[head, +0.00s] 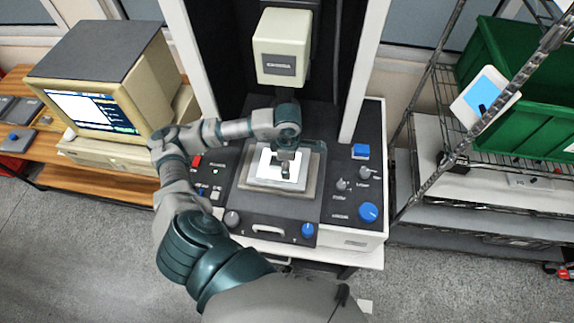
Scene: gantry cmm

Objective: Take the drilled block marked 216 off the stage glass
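The stage glass (268,180) is a bright white lit square in a grey frame, in the middle of the machine's dark deck. My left gripper (285,171) points down over the right part of the glass, under the machine's head. Its fingers are small and dark, and I cannot tell whether they are open or shut, or whether they touch anything. I cannot make out the block marked 216 apart from the fingers; the gripper and wrist cover that part of the glass. My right gripper is not in view.
The machine's cream head (282,48) hangs behind and above my wrist, between two white uprights. Knobs and buttons, including a blue knob (368,212), surround the stage. A computer (100,90) stands left. A wire rack with a green bin (520,115) stands right.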

